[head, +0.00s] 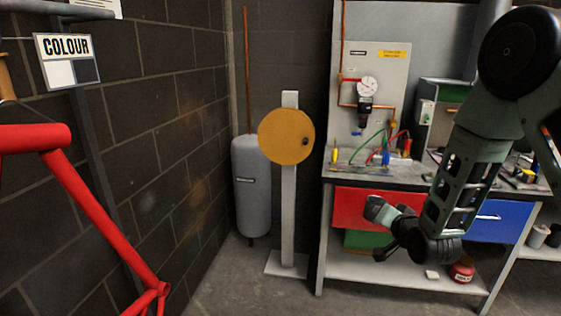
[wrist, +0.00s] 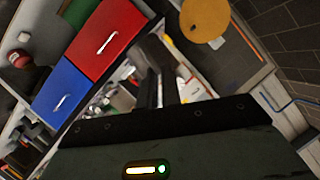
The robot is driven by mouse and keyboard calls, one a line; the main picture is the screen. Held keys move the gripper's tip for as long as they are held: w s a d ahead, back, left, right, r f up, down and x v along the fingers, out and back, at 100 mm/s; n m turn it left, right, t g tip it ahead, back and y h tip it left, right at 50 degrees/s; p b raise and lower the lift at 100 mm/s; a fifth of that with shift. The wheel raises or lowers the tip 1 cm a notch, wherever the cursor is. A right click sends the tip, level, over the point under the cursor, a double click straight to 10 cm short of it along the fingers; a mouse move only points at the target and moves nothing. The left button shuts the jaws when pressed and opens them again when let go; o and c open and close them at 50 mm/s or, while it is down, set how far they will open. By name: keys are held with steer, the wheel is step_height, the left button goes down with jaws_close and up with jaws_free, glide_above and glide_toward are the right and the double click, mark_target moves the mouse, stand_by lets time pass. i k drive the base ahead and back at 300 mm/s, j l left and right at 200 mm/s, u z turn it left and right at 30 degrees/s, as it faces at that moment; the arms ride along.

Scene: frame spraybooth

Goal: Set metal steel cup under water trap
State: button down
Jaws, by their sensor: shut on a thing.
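The water trap (head: 365,103) is the dark body under the round gauge on the pale wall panel, above the bench's left part. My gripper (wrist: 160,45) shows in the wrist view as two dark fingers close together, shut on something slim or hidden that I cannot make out. In the head view my arm's end is low before the red drawer, below and in front of the trap. A grey cylindrical shape (head: 376,207) shows there; I cannot tell whether it is the steel cup or part of my arm. I cannot pick out the cup with certainty.
The bench (head: 343,183) carries hoses and small tools under the trap. Its red drawer (head: 350,207) also shows in the wrist view (wrist: 103,37). A yellow disc (head: 280,137) on a post and a grey tank (head: 251,190) stand left. A red frame (head: 85,205) is nearest left.

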mark_target(359, 152)
steer(key=i+z, duration=0.15)
steer(key=i, duration=0.3)
steer(key=i+j+z, duration=0.2)
steer(key=i, duration=0.2)
steer(key=i+j+z, duration=0.15)
steer(key=i, duration=0.3)
steer(key=i+j+z, duration=0.2)
steer(key=i, duration=0.2)
